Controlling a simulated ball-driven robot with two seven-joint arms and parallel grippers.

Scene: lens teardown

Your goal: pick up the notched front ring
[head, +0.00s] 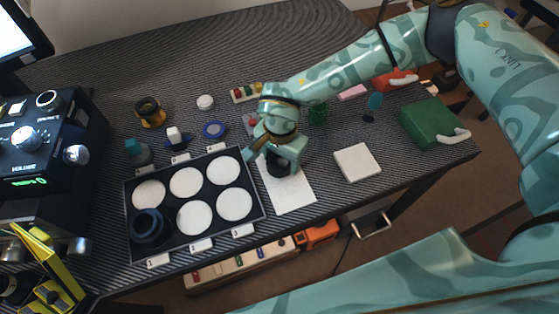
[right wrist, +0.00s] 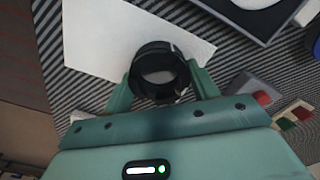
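The notched front ring, a short black ring, stands on a white sheet (head: 291,193) in the head view, largely covered by my right gripper (head: 272,158). In the right wrist view the ring (right wrist: 160,73) lies between the two green fingertips of the right gripper (right wrist: 160,70), with lighter gaps at its rim. One finger is at each side, very close to the ring's wall. Whether both fingers press on it cannot be told. My left gripper is not in view.
Left of the sheet is a black tray (head: 222,238) with white round pads and a dark lens barrel (head: 150,228). A white square block (head: 357,162) and a green box (head: 430,123) stand to the right. Small parts lie behind. Bare table shows beyond them.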

